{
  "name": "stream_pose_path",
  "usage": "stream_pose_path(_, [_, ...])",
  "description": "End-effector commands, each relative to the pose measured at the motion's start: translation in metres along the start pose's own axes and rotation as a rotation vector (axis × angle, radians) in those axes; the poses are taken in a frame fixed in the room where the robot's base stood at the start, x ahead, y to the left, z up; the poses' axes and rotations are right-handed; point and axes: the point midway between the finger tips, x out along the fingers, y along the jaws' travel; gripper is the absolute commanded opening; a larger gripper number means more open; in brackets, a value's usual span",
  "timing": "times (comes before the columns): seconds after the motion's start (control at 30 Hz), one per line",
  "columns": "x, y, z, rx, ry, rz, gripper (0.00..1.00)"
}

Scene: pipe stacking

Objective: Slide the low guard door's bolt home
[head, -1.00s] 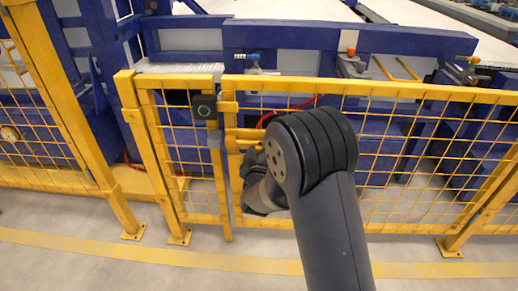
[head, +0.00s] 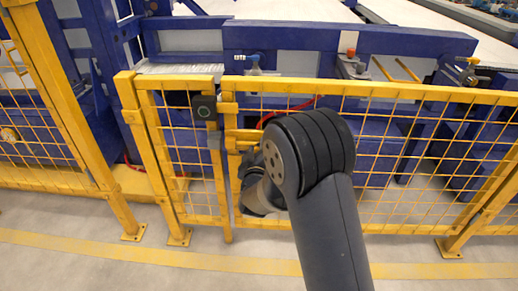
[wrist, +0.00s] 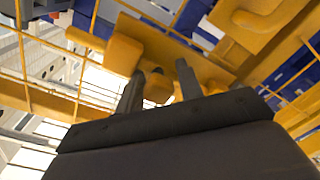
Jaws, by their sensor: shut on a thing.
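The low guard door (head: 375,91) is a yellow framed mesh panel, standing upright beside the narrower fixed panel (head: 176,84) on its left. The yellow bolt (head: 243,134) sits near the door's left edge, partly hidden behind my arm. In the wrist view, a yellow bolt handle (wrist: 158,88) shows between the two dark fingers of my gripper (wrist: 158,90), which is shut on it. In the head view, my gripper is mostly hidden behind my own wrist. I cannot tell how far the bolt's tip reaches into its keeper.
Blue machine frames (head: 300,37) stand behind the fence. The floor in front is clear, with a yellow line (head: 150,253) along it.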

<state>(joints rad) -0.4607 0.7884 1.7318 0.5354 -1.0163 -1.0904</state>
Motion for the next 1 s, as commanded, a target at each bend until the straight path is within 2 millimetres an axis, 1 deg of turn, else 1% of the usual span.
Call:
stream_pose_path(0.03, [0.001,-0.005,-0.009,0.01,0.007,0.003,0.0])
stream_pose_path(0.1, [0.002,-0.015,-0.02,0.011,0.008,0.003,0.0])
stream_pose_path(0.23, [0.003,-0.03,-0.036,0.012,0.008,0.003,0.0])
stream_pose_path(0.37, [0.003,-0.037,-0.042,0.012,0.006,0.004,0.0])
stream_pose_path(0.6, [0.003,-0.037,-0.043,0.013,0.008,0.004,0.0])
stream_pose_path(0.63, [0.003,-0.037,-0.043,0.013,0.009,0.004,0.36])
stream_pose_path(0.77, [0.003,-0.037,-0.043,0.01,0.009,0.003,0.47])
stream_pose_path(1.0, [0.002,-0.038,-0.041,0.007,0.005,0.002,0.47])
